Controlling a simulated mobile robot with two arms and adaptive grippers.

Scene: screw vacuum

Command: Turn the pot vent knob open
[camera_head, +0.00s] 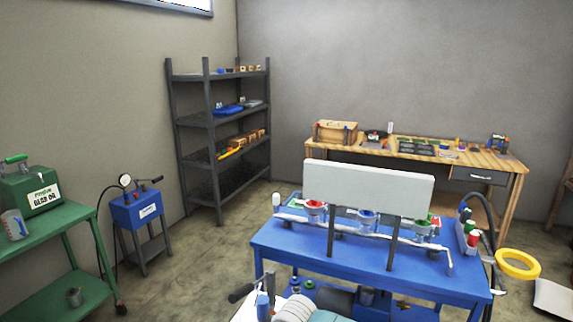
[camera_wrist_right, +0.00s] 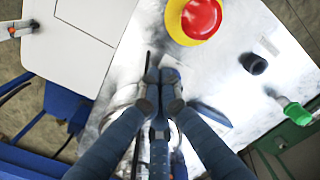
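A green knob-like part (camera_wrist_right: 297,113) on a pale stem is at the right edge, apart from the fingers. A black round knob (camera_wrist_right: 254,63) is up and right of the fingertips. I cannot tell which part, if either, is the pot vent knob, and no pot is clearly recognisable.
A red button on a yellow base (camera_wrist_right: 195,18) is above the fingertips. A green cart (camera_head: 50,235) stands left.

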